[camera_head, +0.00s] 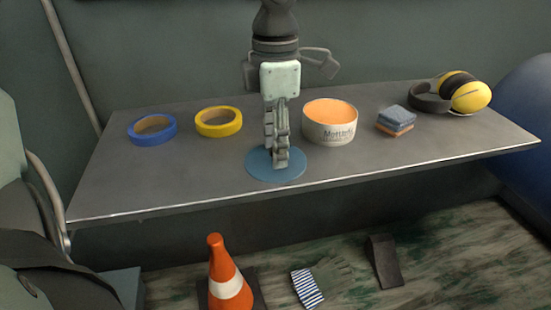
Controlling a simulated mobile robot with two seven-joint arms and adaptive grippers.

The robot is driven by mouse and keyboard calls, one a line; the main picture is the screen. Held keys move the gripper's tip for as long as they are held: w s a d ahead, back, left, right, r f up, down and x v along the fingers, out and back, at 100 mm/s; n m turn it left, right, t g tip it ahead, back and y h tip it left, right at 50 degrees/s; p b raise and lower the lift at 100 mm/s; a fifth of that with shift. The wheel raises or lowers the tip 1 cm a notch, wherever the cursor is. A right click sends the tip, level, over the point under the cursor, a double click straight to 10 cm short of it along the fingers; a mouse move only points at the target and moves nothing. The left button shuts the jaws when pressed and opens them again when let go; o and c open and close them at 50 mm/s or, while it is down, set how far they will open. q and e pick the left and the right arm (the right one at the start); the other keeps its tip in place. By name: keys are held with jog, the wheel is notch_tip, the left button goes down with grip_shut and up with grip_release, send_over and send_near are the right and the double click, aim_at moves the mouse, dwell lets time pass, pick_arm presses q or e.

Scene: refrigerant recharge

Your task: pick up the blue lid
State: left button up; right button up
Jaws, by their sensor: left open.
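The blue lid (259,168) is a flat round disc lying on the grey table, near its front edge, left of the open tub. My left gripper (277,158) points straight down over the middle of the lid and hides part of it. Its fingers are seen nearly edge-on; they are open, with nothing visibly held. I cannot tell whether the fingertips touch the lid. My right gripper is not in view.
On the grey table (200,175) are blue tape (152,138), yellow tape (239,121), an orange-filled tub (330,133) close right of the gripper, folded cloths (395,119) and yellow earmuffs (470,98). A cone (222,262), striped glove (308,288) and dark wedge (384,262) are on the floor.

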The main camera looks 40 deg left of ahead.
pick_arm(q)
jog(key=shift+c, duration=0.6)
grip_shut()
jog(key=shift+r, duration=0.1)
